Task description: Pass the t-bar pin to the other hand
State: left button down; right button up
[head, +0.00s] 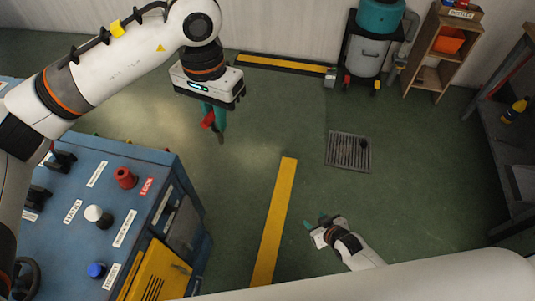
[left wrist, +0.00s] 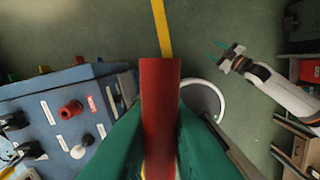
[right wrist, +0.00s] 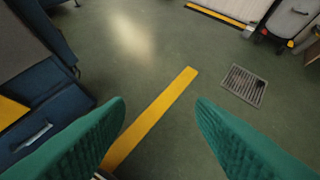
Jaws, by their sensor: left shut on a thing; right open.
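My left gripper (head: 217,124) hangs at the upper middle of the head view, its green fingers pointing down. It is shut on a red part (head: 207,119), which I take to be the t-bar pin. In the left wrist view the red bar (left wrist: 160,100) stands between the green fingers; its lower part is hidden by them. My right gripper (head: 318,230) is low in the head view, well apart from the pin. Its green fingers are spread and empty, with only floor between them in the right wrist view (right wrist: 160,112).
A blue machine (head: 165,170) with red, white and blue knobs stands at the left, its yellow panel (head: 158,271) facing front. A floor drain (head: 348,151), a grey bin (head: 366,55) and a wooden shelf (head: 436,52) are at the right. The floor between the grippers is open.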

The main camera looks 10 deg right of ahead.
jog(key=w+a+r+n+t+y, duration=0.1)
jog(key=w+a+r, duration=0.2)
jog(key=r, duration=0.4)
jog(key=w+a+r+t+y, duration=0.2)
jog(key=w+r, duration=0.1)
jog(key=r, duration=0.4)
jog(key=n+y, duration=0.5)
jog(key=y, duration=0.3)
send_near(215, 128)
jog(key=x, duration=1)
jog(key=shift+w+a+f, duration=0.1)
jog(key=shift+f, duration=0.25)
